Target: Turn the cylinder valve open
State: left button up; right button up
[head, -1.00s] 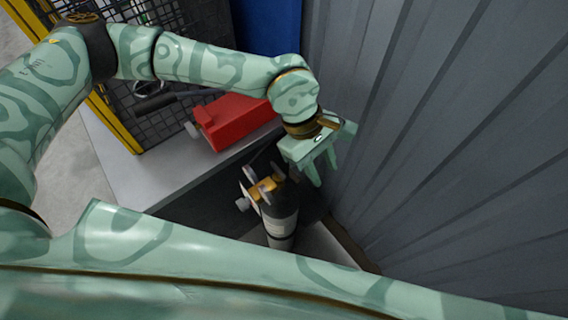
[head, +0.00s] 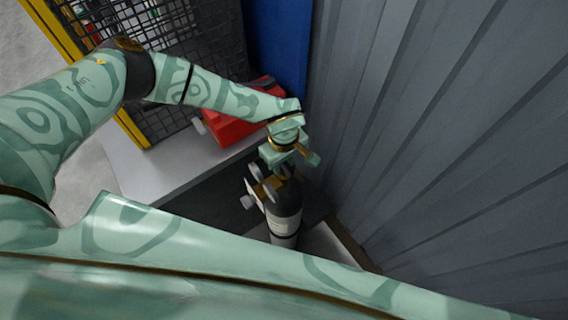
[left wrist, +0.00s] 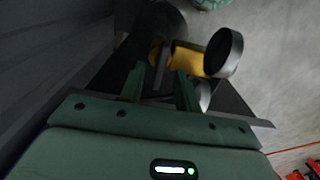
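A dark cylinder (head: 284,222) with a pale label stands upright below my left arm in the head view. Its yellow brass valve (head: 268,188), with grey round parts at its side, is at the top. My left gripper (head: 284,168) is directly over the valve, pointing down, and partly hides the top. In the left wrist view the two fingers (left wrist: 160,90) are apart, with the brass valve (left wrist: 188,60) and a round grey gauge-like part (left wrist: 223,53) just beyond them. A thin grey piece shows between the fingers; I cannot tell whether they touch it. My right gripper is not in view.
A red box (head: 226,128) sits on a grey bench (head: 150,172) left of the cylinder. A corrugated grey wall (head: 430,130) rises close on the right. A mesh cage (head: 190,50) with a yellow post and a blue panel (head: 277,45) stand behind.

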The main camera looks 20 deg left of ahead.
pick_arm(q)
jog(key=shift+f, duration=0.7)
grip_shut()
